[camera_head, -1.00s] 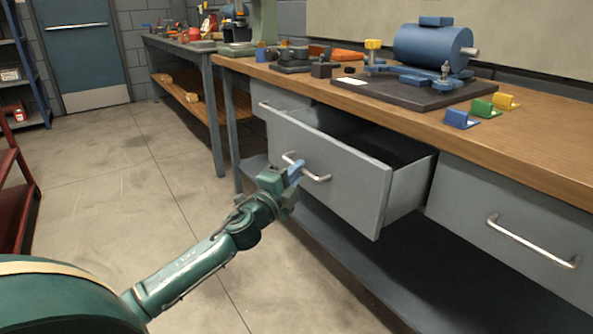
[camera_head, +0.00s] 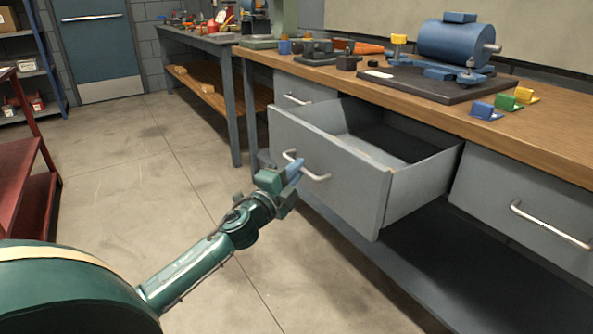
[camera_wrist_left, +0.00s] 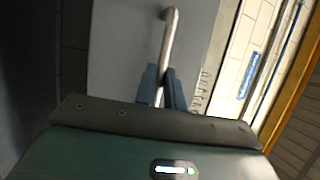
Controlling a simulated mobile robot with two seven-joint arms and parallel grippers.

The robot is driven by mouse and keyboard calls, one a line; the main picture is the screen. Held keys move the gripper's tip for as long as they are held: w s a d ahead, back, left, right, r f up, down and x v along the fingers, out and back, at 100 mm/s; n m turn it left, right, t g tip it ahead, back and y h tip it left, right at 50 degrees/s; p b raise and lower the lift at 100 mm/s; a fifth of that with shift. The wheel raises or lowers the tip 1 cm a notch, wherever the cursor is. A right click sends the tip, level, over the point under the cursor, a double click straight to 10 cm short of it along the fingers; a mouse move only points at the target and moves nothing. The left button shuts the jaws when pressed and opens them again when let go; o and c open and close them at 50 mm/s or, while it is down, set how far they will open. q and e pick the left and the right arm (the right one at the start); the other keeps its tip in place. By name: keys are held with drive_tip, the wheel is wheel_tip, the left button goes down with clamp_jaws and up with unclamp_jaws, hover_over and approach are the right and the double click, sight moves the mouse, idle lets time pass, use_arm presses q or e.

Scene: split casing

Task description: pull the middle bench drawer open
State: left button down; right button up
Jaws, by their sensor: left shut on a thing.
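The middle bench drawer (camera_head: 335,180) is grey and stands well out from the bench, with its inside floor visible and no object seen in it. Its metal bar handle (camera_head: 318,177) is on the front panel. My left gripper (camera_head: 294,170) is shut on the handle near its left part. In the left wrist view the handle (camera_wrist_left: 172,35) runs between the two blue-grey fingers of my left gripper (camera_wrist_left: 162,88). My right gripper is not in view.
The wooden bench top (camera_head: 540,120) carries a blue motor (camera_head: 455,42) on a dark plate. A shut drawer (camera_head: 525,205) is at the right, another (camera_head: 305,90) at the left. A red rack (camera_head: 35,185) stands at the far left. The floor (camera_head: 140,175) is clear.

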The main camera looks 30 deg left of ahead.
use_arm(q)
drive_tip(key=c, duration=1.5)
unclamp_jaws()
drive_tip(key=s+f, duration=0.2)
drive_tip(key=s, duration=1.1)
drive_tip(key=shift+p, duration=0.45)
drive_tip(key=shift+f, duration=0.15)
